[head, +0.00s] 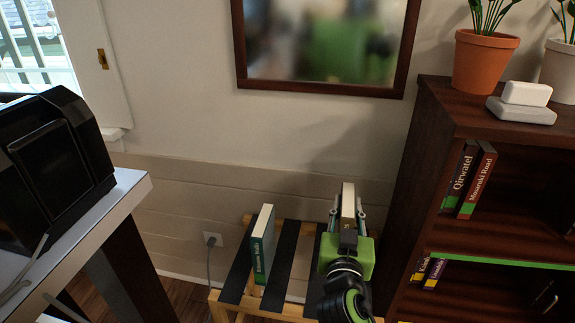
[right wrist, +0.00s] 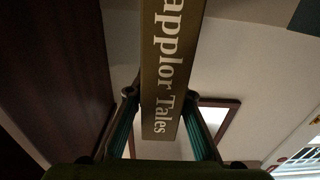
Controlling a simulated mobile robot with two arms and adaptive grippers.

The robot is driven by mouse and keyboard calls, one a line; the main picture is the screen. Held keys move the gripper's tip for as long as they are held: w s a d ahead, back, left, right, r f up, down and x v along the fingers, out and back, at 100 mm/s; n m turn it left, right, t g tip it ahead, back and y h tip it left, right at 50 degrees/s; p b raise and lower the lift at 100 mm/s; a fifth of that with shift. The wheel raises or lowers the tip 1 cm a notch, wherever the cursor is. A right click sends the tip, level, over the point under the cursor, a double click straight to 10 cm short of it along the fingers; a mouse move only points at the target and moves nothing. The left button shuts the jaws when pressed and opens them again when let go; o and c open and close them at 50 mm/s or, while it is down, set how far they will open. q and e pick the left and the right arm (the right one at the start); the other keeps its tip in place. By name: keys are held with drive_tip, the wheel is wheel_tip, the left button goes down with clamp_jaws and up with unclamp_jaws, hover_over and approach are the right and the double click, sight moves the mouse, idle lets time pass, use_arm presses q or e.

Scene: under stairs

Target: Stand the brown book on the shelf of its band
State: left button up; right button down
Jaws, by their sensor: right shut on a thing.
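My right gripper (head: 348,214) is shut on the brown book (head: 348,198), one finger on each side, above the right part of the slatted rack. The book is upright, with its pale page edge showing in the head view. In the right wrist view the brown spine (right wrist: 165,70) reads "applor Tales" between the fingers (right wrist: 163,125); the rest of the title is cut off, and no coloured band shows. The dark bookcase (head: 402,190) stands to the right of the gripper. One shelf has a green edge band (head: 500,260). My left gripper is out of view.
A green book (head: 263,246) stands on the rack (head: 240,272). Books with green bands, Qirwatel (head: 459,178) and Masuraki Road (head: 477,180), lean on the upper shelf, with free room to their right. Small books (head: 434,273) stand below. Pots (head: 483,62) top the bookcase.

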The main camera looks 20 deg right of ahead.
drive_tip(key=s+a+f+n+t+y, duration=0.1)
drive_tip(key=s+a+n+y, duration=0.3)
drive_tip(key=a, duration=0.3)
drive_tip(key=s+a+f+n+t+y, duration=0.1)
drive_tip(key=s+a+n+t+y, duration=0.1)
drive_tip(key=s+a+y, duration=0.35)
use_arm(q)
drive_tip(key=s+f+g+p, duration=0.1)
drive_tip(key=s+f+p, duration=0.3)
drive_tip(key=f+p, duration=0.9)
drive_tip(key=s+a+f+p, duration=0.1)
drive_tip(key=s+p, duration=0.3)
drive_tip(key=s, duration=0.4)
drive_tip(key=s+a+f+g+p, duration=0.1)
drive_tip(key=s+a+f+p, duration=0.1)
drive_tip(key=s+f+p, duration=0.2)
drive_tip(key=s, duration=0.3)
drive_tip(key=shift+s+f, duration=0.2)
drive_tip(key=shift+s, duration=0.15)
use_arm(e)
wheel_tip(320, 180, up, 21)
drive_tip(key=w+a, duration=0.1)
drive_tip(key=w, duration=0.1)
drive_tip(key=shift+r, duration=0.15)
drive_tip(key=shift+w, duration=0.1)
